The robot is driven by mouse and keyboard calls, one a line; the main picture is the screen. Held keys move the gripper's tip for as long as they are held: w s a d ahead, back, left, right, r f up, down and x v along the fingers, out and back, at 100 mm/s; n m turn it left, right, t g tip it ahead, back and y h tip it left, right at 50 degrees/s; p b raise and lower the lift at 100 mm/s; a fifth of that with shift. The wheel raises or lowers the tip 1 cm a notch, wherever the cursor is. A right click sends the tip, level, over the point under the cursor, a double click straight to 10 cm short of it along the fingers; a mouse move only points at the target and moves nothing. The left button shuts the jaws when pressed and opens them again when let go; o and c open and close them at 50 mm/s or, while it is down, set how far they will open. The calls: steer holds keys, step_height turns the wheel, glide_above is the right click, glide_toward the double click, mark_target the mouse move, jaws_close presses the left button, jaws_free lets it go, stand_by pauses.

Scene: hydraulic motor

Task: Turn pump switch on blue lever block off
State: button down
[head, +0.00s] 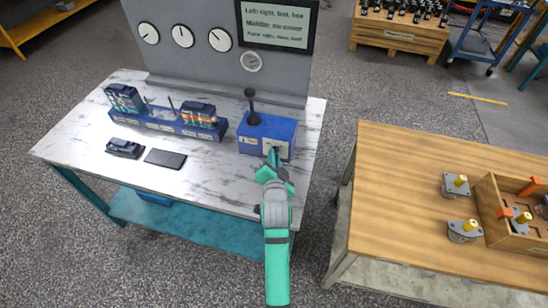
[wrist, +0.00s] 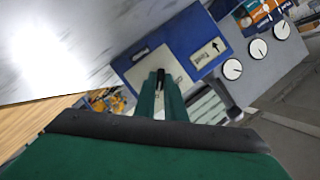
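The blue lever block (head: 283,127) stands at the right end of the marble-topped table, with a black lever (head: 251,105) upright on top. Its front carries white label plates; in the wrist view the blue block (wrist: 190,38) shows a pale plate with an arrow (wrist: 208,54). The pump switch is mostly hidden by my fingers; I cannot make out its position. My gripper (head: 272,154) is at the block's front face, its green fingers pointing at the plate. In the wrist view the fingertips (wrist: 160,80) are close together with a small dark part between them; whether they grip it is unclear.
A blue rack (head: 158,124) with motor units stands left of the block. A dark unit (head: 124,148) and a flat black device (head: 165,158) lie in front. A grey gauge panel (head: 190,65) rises behind. A wooden table (head: 390,190) stands to the right, across a gap.

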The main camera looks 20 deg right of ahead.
steer(key=shift+n, duration=0.3)
steer(key=n, duration=0.1)
steer(key=n+g+h, duration=0.1)
steer(key=n, duration=0.1)
steer(key=shift+w+a+r+g, duration=0.1)
steer(key=shift+a+r+g, duration=0.1)
steer(key=shift+g, duration=0.1)
steer(key=n+g+h, duration=0.1)
steer(key=n+h, duration=0.1)
steer(key=n, duration=0.1)
steer(key=shift+w+a, duration=0.15)
steer(key=n+g+h, duration=0.1)
steer(key=n+h, duration=0.1)
steer(key=n, duration=0.1)
steer(key=shift+a+f, duration=0.15)
steer(key=shift+w+a+f+n+g+h, duration=0.1)
steer(key=shift+n+g+h, duration=0.3)
steer(key=shift+n+h, duration=0.7)
steer(key=shift+n, duration=0.3)
steer(key=c, duration=1.8)
jaws_free()
steer(key=v, duration=1)
steer(key=shift+s+a+r, duration=0.25)
steer(key=shift+s, duration=0.05)
